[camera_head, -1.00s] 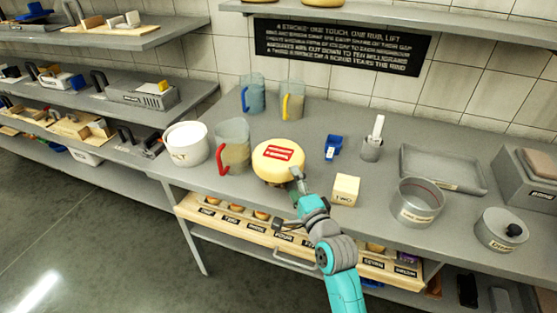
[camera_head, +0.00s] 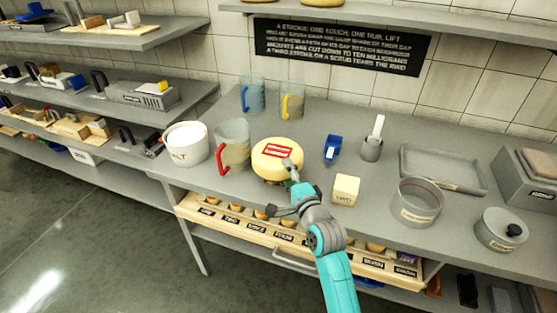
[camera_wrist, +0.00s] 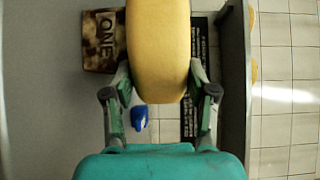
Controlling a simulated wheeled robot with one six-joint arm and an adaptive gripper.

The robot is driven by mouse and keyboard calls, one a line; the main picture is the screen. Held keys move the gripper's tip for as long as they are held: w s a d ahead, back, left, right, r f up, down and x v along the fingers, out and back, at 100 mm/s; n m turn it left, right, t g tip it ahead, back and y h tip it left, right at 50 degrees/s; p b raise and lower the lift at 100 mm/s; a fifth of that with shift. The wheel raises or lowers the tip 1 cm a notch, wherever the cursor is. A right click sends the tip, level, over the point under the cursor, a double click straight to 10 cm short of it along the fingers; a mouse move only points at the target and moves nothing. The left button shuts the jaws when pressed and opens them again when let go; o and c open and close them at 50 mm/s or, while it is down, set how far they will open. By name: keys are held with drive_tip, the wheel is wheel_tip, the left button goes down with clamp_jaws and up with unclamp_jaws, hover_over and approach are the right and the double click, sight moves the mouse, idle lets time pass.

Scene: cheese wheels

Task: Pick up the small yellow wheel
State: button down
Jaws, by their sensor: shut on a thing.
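The yellow wheel (camera_head: 262,165) has a red and white label on its top and sits low over the front of the grey table in the head view. My gripper (camera_head: 290,172) is at its front right edge. In the wrist view the wheel (camera_wrist: 158,50) fills the space between my two fingers, one on each side, and the gripper is shut on it. I cannot tell whether the wheel is clear of what lies below it.
A clear jug with a red handle (camera_head: 234,148) stands close left of the wheel, beside a white pot (camera_head: 186,147). A small cream block (camera_head: 346,190) and a blue item (camera_head: 333,147) stand to its right. A drawer of labelled slots (camera_head: 230,222) lies below the table edge.

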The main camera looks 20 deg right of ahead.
wheel_tip(320, 180, up, 13)
idle(1.4)
drive_tip(key=shift+w+r, duration=0.1)
